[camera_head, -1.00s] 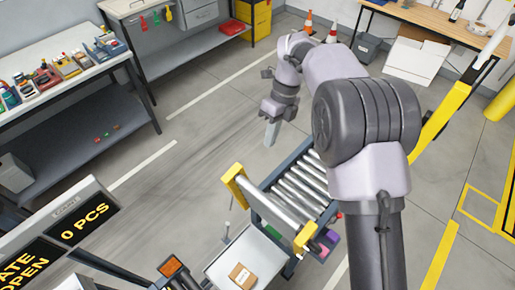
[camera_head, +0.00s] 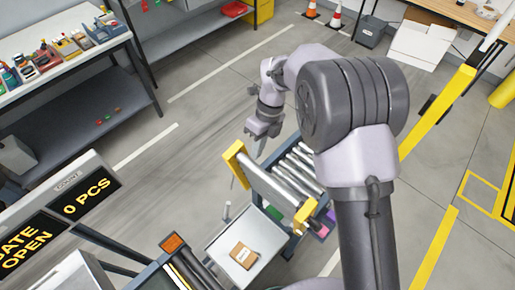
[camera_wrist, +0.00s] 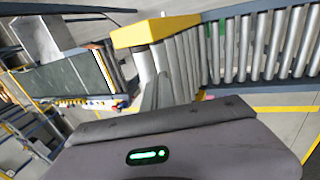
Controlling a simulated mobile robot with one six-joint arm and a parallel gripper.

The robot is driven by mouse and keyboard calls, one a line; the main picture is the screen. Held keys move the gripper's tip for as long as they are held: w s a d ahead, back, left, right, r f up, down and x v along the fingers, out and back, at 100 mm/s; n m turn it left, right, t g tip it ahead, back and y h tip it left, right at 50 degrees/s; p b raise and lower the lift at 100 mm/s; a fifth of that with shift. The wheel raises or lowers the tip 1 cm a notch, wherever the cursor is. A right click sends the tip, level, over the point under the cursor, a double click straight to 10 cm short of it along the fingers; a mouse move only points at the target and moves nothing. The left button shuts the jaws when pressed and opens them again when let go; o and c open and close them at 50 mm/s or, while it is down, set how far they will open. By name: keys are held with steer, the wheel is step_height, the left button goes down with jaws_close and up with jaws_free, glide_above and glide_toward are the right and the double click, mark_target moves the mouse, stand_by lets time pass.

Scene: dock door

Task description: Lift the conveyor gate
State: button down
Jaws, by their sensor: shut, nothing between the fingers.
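The conveyor gate (camera_head: 270,190) is a short roller section with yellow end plates, at the near end of the roller conveyor (camera_head: 304,163). In the wrist view its yellow plate (camera_wrist: 156,31) shows at top centre with grey rollers beside it. I cannot tell its exact tilt. My gripper (camera_head: 261,148) is shut and empty, pointing down just beyond the gate's left yellow plate (camera_head: 235,163), apparently apart from it. The fingertips are not clear in the wrist view, where my grey wrist housing fills the bottom.
A display (camera_head: 62,222) reads "GATE OPEN" and "0 PCS". A small carton (camera_head: 243,255) lies on a pale tray (camera_head: 220,257) in front of the gate. A yellow post (camera_head: 437,112) stands to the right. Floor left of the conveyor is clear.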

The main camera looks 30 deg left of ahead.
mark_target(244, 163)
steer(key=s, duration=0.1)
steer(key=s+a+b, duration=0.1)
steer(key=s, duration=0.1)
steer(key=s+f+b, duration=0.1)
steer(key=s, duration=0.1)
steer(key=shift+s+a, duration=0.2)
steer(key=shift+a, duration=0.15)
steer(key=shift+r, duration=0.1)
